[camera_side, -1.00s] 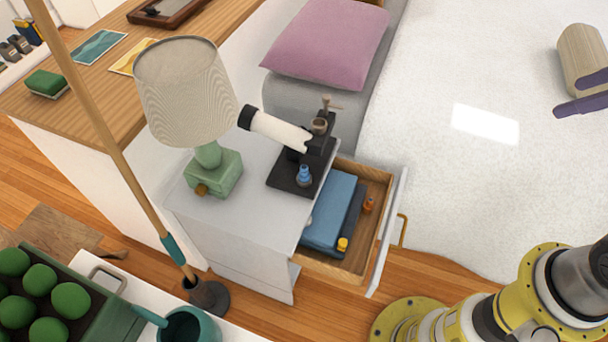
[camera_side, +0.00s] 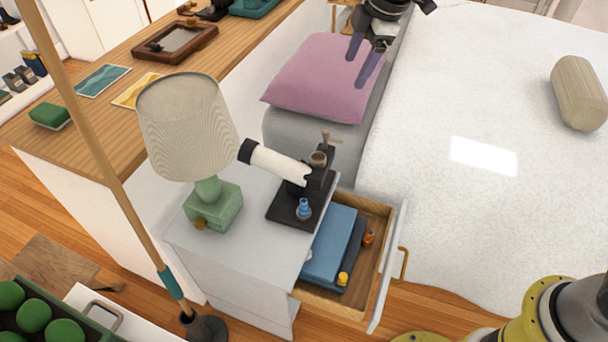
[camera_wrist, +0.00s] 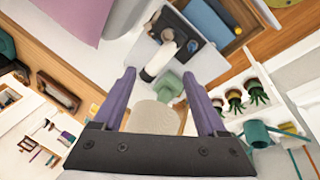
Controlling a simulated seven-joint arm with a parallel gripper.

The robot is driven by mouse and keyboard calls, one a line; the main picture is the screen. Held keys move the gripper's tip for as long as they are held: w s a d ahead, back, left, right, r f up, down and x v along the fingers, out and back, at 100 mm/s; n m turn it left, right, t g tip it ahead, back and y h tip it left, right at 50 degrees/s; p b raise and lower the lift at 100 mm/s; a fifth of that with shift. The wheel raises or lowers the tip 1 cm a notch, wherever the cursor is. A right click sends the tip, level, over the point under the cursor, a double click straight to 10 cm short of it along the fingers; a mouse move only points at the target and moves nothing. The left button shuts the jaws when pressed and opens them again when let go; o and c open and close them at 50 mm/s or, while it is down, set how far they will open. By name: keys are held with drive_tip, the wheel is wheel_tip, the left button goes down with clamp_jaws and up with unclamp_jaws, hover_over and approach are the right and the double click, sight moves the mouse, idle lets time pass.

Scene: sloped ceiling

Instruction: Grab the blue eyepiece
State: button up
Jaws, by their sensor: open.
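The small blue eyepiece (camera_side: 304,208) stands upright on the black base of the microscope (camera_side: 318,180), on the white nightstand. In the wrist view the blue eyepiece (camera_wrist: 192,46) is small, next to the white microscope tube (camera_wrist: 159,62). My gripper (camera_side: 356,72) is open and empty. In the side view it appears at the top, in front of the pink pillow, well away from the eyepiece. In the wrist view its two purple fingers (camera_wrist: 160,73) are spread, with the microscope tube and lamp showing between and beyond them.
A lamp (camera_side: 188,115) stands on the nightstand left of the microscope. The open drawer (camera_side: 377,285) holds a blue book (camera_side: 330,243), a small yellow piece (camera_side: 343,279) and an orange piece (camera_side: 369,238). A pink pillow (camera_side: 325,75) lies behind. A pole (camera_side: 95,150) crosses the left side.

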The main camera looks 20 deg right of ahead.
drive_tip(key=w+a+f+n+g, duration=0.1)
drive_tip(key=w+a+f, duration=0.3)
drive_tip(key=f, duration=0.5)
drive_tip(key=n+g+h, duration=0.1)
drive_tip(key=n+g, duration=0.1)
hover_over(304, 201)
wheel_tip(304, 201, down, 17)
drive_tip(key=f, duration=0.7)
drive_tip(key=shift+w+a, duration=0.15)
drive_tip(key=shift+a, duration=0.1)
drive_tip(key=f, duration=0.5)
drive_tip(key=shift+d+f, duration=0.1)
drive_tip(key=shift+d, duration=0.2)
drive_tip(key=shift+f, duration=0.65)
drive_tip(key=shift+c, duration=0.3)
clamp_jaws()
